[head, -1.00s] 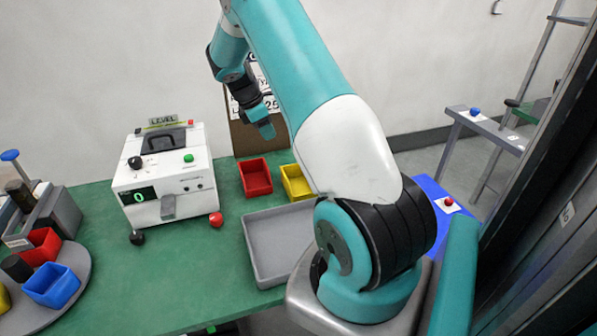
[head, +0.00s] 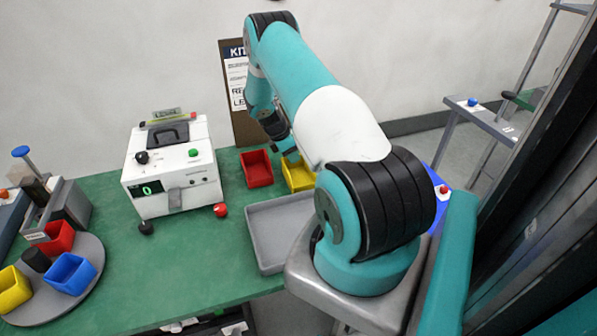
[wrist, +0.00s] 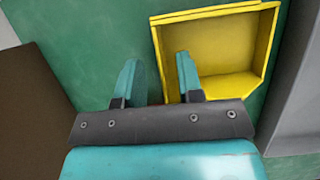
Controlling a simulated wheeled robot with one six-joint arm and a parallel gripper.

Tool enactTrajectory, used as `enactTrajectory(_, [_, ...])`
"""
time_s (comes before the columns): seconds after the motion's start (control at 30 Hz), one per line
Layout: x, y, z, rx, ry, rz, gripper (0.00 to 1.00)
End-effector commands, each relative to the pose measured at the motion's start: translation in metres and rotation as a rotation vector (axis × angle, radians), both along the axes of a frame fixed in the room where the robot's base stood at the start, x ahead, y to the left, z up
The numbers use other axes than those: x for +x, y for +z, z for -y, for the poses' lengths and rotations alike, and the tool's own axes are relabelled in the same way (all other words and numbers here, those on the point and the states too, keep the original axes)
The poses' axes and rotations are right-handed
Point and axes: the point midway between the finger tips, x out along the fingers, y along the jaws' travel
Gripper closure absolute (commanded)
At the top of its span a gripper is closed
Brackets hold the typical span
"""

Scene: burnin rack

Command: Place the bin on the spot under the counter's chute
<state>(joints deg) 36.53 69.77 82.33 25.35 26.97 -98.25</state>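The yellow bin (head: 298,174) stands open and empty on the green table, right of a red bin (head: 256,169). It also shows in the wrist view (wrist: 228,88). My gripper (head: 285,148) is just behind and above it in the head view. In the wrist view my gripper (wrist: 157,68) is open, one finger over the bin's inside and one outside its left wall. Contact cannot be told. The white counter (head: 172,167) reads 0 and has a grey chute (head: 175,199) at its front. No bin stands under the chute.
A grey tray (head: 262,268) lies in front of the bins. A round turntable (head: 88,287) at left holds red, blue and yellow bins. Red (head: 221,210) and black (head: 146,227) knobs flank the counter's front.

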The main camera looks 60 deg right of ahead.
Motion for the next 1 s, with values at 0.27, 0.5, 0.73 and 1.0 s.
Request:
enactTrajectory(0.27, [-0.009,-0.027,0.009,0.000,-0.001,0.000,0.66])
enactTrajectory(0.5, [-0.009,-0.030,0.009,0.000,0.000,0.000,0.66])
enactTrajectory(0.73, [-0.009,-0.030,0.009,0.000,0.000,0.000,1.00])
enactTrajectory(1.0, [-0.009,-0.029,0.009,-0.001,0.000,0.001,1.00])
